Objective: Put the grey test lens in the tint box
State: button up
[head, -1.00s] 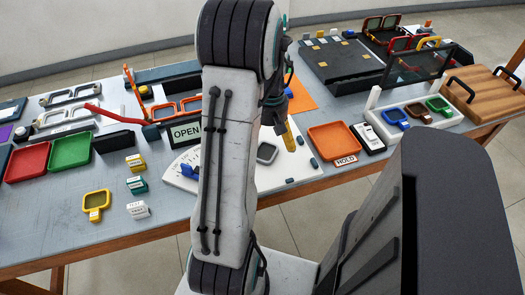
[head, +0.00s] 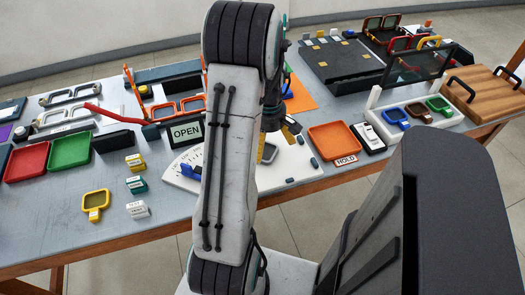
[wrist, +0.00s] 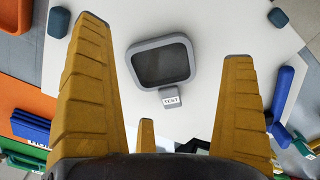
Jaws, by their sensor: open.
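The grey test lens (head: 270,152) lies on the white board, partly hidden by my arm in the head view. In the wrist view the lens (wrist: 161,64) shows whole: a rounded grey frame, dark glass and a tab reading TEST. My gripper (wrist: 165,38) is open and empty above the board, its yellow fingers on either side of the lens in the picture; I cannot tell its height. A white holder (head: 374,99) with blue, brown and green lenses stands at the right; it may be the tint box, but no label shows that.
Red (head: 27,161) and green (head: 71,150) trays are at the left.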

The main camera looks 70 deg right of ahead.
aim_at(267, 152)
jog(key=shift+w+f, duration=0.1)
jog(key=shift+f, duration=1.7)
jog(key=shift+c, duration=0.3)
jog(key=c, duration=1.2)
jog(key=shift+r, duration=0.2)
